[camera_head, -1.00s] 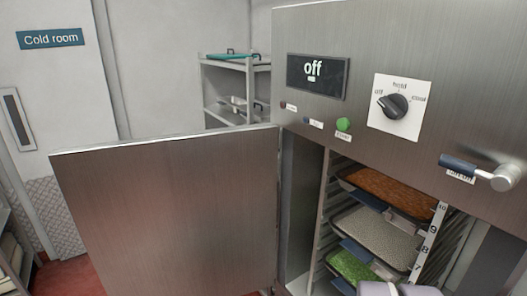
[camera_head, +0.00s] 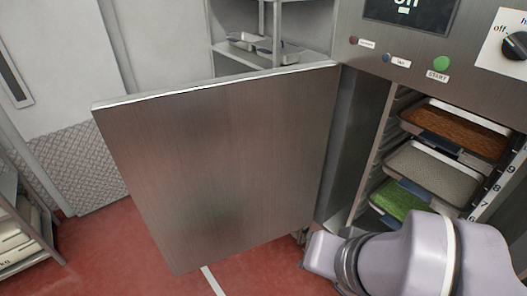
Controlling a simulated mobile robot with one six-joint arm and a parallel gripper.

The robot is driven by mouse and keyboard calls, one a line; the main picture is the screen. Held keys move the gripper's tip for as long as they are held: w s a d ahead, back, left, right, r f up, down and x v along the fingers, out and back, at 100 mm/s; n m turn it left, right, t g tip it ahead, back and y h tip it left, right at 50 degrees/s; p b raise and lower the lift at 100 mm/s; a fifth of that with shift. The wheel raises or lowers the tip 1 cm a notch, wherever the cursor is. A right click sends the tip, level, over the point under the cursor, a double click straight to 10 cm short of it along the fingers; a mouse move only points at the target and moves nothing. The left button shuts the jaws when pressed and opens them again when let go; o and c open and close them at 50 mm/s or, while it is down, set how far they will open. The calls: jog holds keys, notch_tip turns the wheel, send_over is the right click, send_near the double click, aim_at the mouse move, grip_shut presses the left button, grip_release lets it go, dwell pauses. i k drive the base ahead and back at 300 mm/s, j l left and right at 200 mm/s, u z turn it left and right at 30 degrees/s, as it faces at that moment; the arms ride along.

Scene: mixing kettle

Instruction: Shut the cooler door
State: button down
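The cooler door (camera_head: 215,165) is a large brushed-steel panel. It stands wide open, swung out to the left from its hinge side at the cabinet's left edge. The cooler (camera_head: 353,140) is a steel cabinet at the right, with its inside exposed. My arm shows at the lower right, in front of the cabinet opening and to the right of the door. My gripper is not visible in this view, so I cannot see what it holds or touches.
Trays of brown (camera_head: 455,129), pale grey (camera_head: 425,168) and green (camera_head: 400,198) food sit on runners inside the cooler. A steel rack (camera_head: 230,62) stands behind the door. Another shelf (camera_head: 40,262) is at the lower left. Red floor (camera_head: 110,250) is clear below the door.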

aim_at(216, 170)
jog(key=i+j+z, duration=0.1)
jog(key=j+z, duration=0.15)
jog(key=j, duration=0.3)
jog(key=i+j+z, duration=0.1)
jog(key=j+z, duration=0.2)
jog(key=j, duration=0.3)
jog(key=j+z, duration=0.25)
jog(key=j, duration=0.3)
jog(key=j+z, duration=0.3)
jog(key=j, duration=0.3)
jog(key=k+j+z, duration=0.25)
jog(key=j, duration=0.3)
jog(key=j+z, duration=0.25)
jog(key=j, duration=0.35)
jog(key=k+j+z, duration=0.3)
jog(key=j, duration=0.2)
jog(key=k+j+z, duration=0.25)
jog(key=j, duration=0.5)
jog(key=k+l+u, duration=0.15)
jog(key=u, duration=0.15)
jog(key=l, duration=0.15)
